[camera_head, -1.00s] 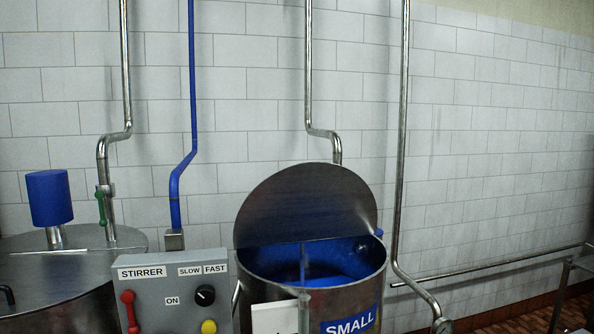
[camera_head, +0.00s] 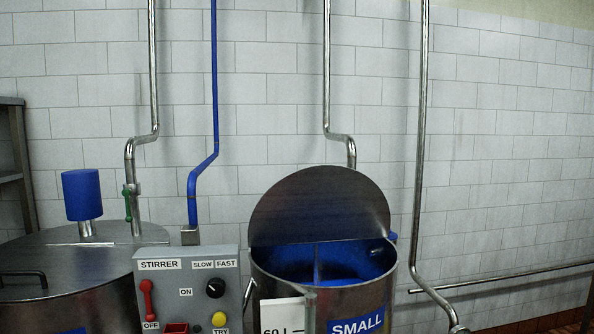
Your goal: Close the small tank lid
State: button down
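The small tank (camera_head: 356,302) is a steel drum at the lower middle right, with a blue "SMALL" label on its front. Its lid (camera_head: 318,208) is a half-round steel plate. The lid stands raised and tilted up over the tank's mouth, so the tank is open. Blue shows inside the tank, with a thin upright rod in front of it. My gripper is not in view.
A grey stirrer control box (camera_head: 190,290) with a red handle and knobs stands left of the small tank. A larger lidded tank (camera_head: 70,262) with a blue motor is at the far left. Pipes run down the tiled wall behind. A dark shelf (camera_head: 18,150) is at the left edge.

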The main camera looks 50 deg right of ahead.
aim_at(322, 203)
jog(key=u, duration=1.15)
jog(key=k, duration=1.4)
jog(key=z, duration=1.3)
jog(key=i, duration=0.3)
jog(key=u, duration=0.1)
